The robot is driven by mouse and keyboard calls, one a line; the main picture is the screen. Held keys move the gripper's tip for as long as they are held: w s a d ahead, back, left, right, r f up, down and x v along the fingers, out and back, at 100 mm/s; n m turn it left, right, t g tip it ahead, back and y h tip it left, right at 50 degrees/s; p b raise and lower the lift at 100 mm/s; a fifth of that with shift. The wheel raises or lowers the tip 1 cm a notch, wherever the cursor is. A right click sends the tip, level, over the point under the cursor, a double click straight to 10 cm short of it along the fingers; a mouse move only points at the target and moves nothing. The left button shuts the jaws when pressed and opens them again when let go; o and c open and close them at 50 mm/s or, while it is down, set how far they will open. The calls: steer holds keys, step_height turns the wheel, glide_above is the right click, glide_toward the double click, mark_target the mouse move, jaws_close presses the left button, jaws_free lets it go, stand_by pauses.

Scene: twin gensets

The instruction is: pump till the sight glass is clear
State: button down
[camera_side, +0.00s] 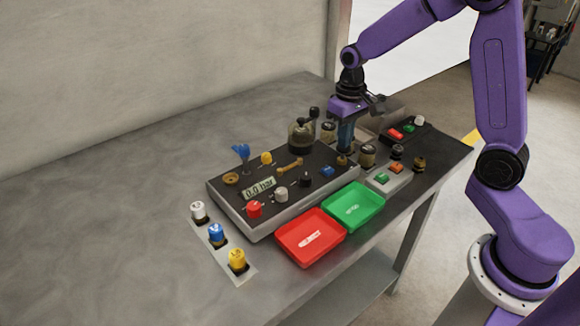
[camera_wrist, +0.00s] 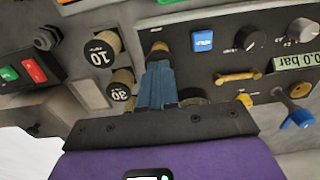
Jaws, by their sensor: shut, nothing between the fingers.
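My gripper (camera_side: 344,149) points down over the back right part of the dark control panel (camera_side: 223,191), its blue fingers shut with nothing between them. In the wrist view the fingertips (camera_wrist: 158,62) are close to a small brass knob (camera_wrist: 159,47); I cannot tell if they touch it. The knob also shows just under the fingers in the side view (camera_side: 342,161). A dark, rounded glass-like bowl (camera_side: 301,136) stands at the panel's back edge, left of my gripper. It may be the sight glass; its contents are not clear. The display (camera_side: 259,188) reads 0.0 bar.
The panel carries a blue button (camera_side: 327,171), a brass lever (camera_side: 290,164), a blue-handled valve (camera_side: 241,151) and several knobs. A red tray (camera_side: 309,255) and a green tray (camera_side: 371,217) lie in front. Weights marked 10 (camera_wrist: 101,50) and 30 (camera_wrist: 121,84) stand near my fingers. The table's left is clear.

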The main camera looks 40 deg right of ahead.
steer(key=shift+f, duration=0.95)
steer(key=shift+r, duration=1.65)
steer(key=shift+f, duration=0.25)
steer(key=shift+r, duration=0.25)
stand_by(0.6)
steer(key=shift+f, duration=0.15)
steer(key=shift+r, duration=1.55)
stand_by(0.8)
stand_by(0.6)
